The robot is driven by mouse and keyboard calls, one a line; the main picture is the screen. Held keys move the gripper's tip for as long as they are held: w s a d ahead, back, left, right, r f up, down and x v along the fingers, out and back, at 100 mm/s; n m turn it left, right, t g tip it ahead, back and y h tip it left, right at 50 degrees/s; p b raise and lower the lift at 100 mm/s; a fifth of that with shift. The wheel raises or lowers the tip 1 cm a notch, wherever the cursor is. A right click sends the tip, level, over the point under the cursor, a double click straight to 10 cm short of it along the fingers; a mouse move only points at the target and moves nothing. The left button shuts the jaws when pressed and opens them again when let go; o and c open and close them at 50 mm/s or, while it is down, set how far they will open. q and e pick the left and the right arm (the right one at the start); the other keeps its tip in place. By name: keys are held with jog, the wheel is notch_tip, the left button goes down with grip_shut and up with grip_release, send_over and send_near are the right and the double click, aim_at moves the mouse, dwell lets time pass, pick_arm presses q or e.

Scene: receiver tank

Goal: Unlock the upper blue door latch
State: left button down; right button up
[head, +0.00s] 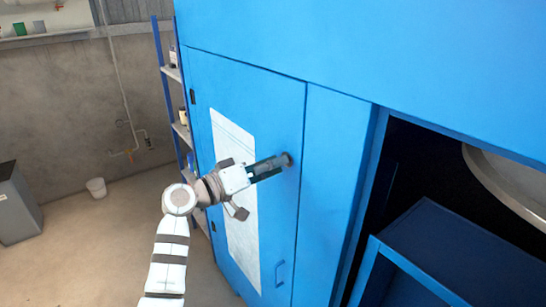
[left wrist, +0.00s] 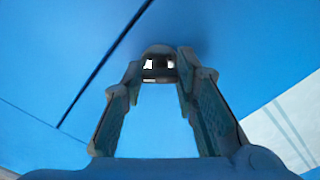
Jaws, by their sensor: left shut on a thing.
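The blue door (head: 240,120) is shut in the cabinet front, with a white sheet (head: 228,135) on it. The upper latch (head: 289,159) is a small dark round part near the door's right edge. My left gripper (head: 278,164) is at this latch. In the left wrist view the latch (left wrist: 158,62) shows as a dark knob with two light spots, between the fingertips of my left gripper (left wrist: 158,76). The fingers are closed on it. The fingertips partly hide the latch, so its turn angle is hard to tell. My right gripper is not in view.
A blue handle (head: 280,273) sits lower on the door. To the right is a dark open bay with a blue box frame (head: 440,250) and a curved metal rim (head: 500,185). Shelves (head: 182,130) stand left of the cabinet.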

pick_arm(q)
jog(key=shift+n+p, duration=3.1)
jog(key=shift+n, duration=1.6)
jog(key=c, duration=1.2)
grip_release()
jog(key=shift+c, duration=0.2)
jog(key=v, duration=1.2)
jog(key=shift+d, duration=0.1)
